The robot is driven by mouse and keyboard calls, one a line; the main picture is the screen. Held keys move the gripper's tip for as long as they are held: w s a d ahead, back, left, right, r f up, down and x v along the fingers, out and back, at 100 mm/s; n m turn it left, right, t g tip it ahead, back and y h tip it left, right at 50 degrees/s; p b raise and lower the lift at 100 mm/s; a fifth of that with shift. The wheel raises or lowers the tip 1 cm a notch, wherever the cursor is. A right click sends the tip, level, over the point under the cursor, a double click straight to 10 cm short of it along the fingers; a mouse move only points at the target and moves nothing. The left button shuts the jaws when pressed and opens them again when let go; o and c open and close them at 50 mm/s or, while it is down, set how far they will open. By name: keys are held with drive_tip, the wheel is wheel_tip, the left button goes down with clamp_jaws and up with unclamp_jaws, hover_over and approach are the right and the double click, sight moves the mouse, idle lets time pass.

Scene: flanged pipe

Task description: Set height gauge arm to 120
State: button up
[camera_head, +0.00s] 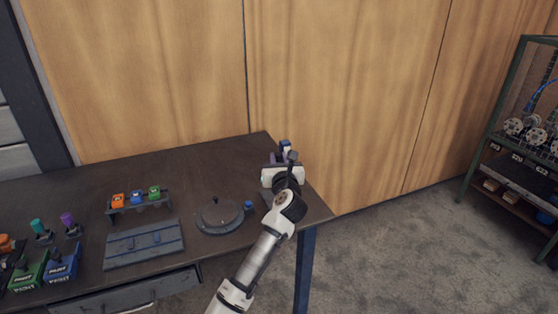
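My gripper (283,172) is over the right end of the dark table (190,165), seen from behind, with its fingers hidden by its white body. I cannot see whether it is open or shut. A small upright device with a blue top (285,146), which may be the height gauge, stands just beyond my gripper. My gripper and wrist cover most of it. A purple part (274,158) shows beside it on the left. No scale or number can be read, and I cannot tell whether my gripper touches it.
A round grey plate (219,216) with a small blue knob (248,205) lies left of my arm. A rack with orange, blue and green blocks (138,197) and a grey slotted tray (143,246) stand further left. A metal shelf (515,150) is at right.

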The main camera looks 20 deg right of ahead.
drive_tip(key=o, duration=0.4)
drive_tip(key=b+v, duration=0.4)
drive_tip(key=v, duration=0.9)
drive_tip(key=shift+s+a, duration=0.15)
drive_tip(key=shift+s, duration=0.2)
